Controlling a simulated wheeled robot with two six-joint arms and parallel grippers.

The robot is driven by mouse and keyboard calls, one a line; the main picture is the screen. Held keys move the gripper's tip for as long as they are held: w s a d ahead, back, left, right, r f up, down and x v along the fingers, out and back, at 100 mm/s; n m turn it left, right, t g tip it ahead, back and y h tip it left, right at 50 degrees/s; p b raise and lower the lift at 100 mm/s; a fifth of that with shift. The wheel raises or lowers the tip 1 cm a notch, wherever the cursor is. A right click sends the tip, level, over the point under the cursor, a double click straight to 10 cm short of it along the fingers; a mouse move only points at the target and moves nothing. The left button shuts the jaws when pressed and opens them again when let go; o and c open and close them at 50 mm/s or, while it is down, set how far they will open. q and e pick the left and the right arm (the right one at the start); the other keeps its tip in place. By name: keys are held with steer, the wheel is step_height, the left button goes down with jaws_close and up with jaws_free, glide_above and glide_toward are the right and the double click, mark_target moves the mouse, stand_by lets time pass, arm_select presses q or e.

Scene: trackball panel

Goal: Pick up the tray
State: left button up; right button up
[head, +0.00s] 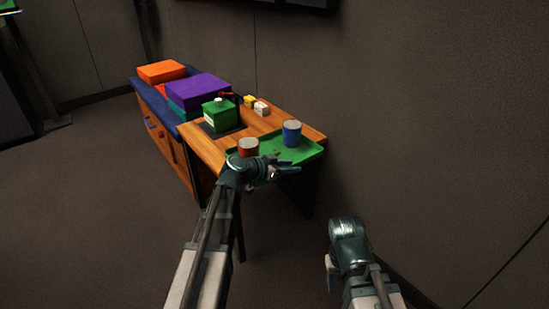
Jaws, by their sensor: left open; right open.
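The green tray (308,153) lies at the near right end of the wooden table. A blue cup (292,134) and a red cup (248,147) stand on it. My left gripper (294,168) is open at the tray's near edge and covers part of it in this view. I cannot tell whether it touches the tray. My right gripper (330,272) is low at the right, apart from the table and in front of the grey wall. Its fingers are mostly hidden.
A green box with a white cap (220,113) stands behind the tray on the wooden table (200,145). A yellow block (249,101) and a white block (262,108) lie near the wall. A cabinet with purple (197,90) and orange boxes (162,71) adjoins. The left floor is clear.

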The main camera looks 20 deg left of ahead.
arm_select(q)
jaws_close()
stand_by(1.4)
